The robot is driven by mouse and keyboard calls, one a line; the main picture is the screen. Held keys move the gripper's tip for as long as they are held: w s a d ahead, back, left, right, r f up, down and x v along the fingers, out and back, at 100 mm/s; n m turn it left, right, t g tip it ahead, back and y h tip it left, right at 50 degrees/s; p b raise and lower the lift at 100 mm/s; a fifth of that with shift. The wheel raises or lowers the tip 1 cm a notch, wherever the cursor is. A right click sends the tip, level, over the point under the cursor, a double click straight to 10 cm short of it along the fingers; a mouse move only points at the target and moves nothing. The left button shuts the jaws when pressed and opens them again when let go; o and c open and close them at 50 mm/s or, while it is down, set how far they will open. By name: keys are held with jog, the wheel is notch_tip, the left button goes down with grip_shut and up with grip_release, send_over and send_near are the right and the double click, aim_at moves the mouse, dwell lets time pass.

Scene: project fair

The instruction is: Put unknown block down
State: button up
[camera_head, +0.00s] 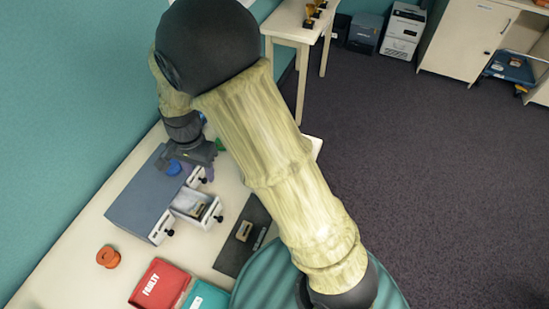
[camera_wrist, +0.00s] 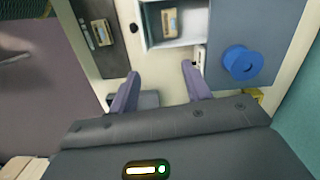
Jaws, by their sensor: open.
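My gripper (camera_wrist: 160,69) is open, with nothing between its fingers. In the head view my gripper (camera_head: 190,157) is over the far end of the grey drawer unit (camera_head: 140,197). One small tan and dark block (camera_wrist: 170,22) lies inside an open drawer (camera_wrist: 148,30); this block also shows in the head view (camera_head: 199,209). Another similar block (camera_head: 243,231) lies on a dark mat (camera_head: 228,260), and shows in the wrist view (camera_wrist: 102,32). I cannot tell which one is the unknown block. Both are apart from my fingers.
A blue spool (camera_head: 174,168) sits on the drawer unit. An orange spool (camera_head: 108,257), a red tray marked FAULTY (camera_head: 160,284) and a teal tray (camera_head: 206,297) are on the white table (camera_head: 75,262). A teal wall (camera_head: 60,100) borders the table. Open carpet lies at right.

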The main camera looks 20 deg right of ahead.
jog(key=s+d+r+n+t, duration=0.1)
jog(key=s+d+r+n, duration=0.2)
jog(key=d, duration=0.7)
jog(key=s+d+r+n+t, duration=0.2)
jog(key=s+d+r+n, duration=0.2)
jog(key=d, duration=0.6)
jog(key=shift+s, duration=0.65)
jog(key=shift+d, duration=0.15)
jog(key=shift+c, duration=0.8)
grip_shut()
jog(key=shift+w, duration=0.1)
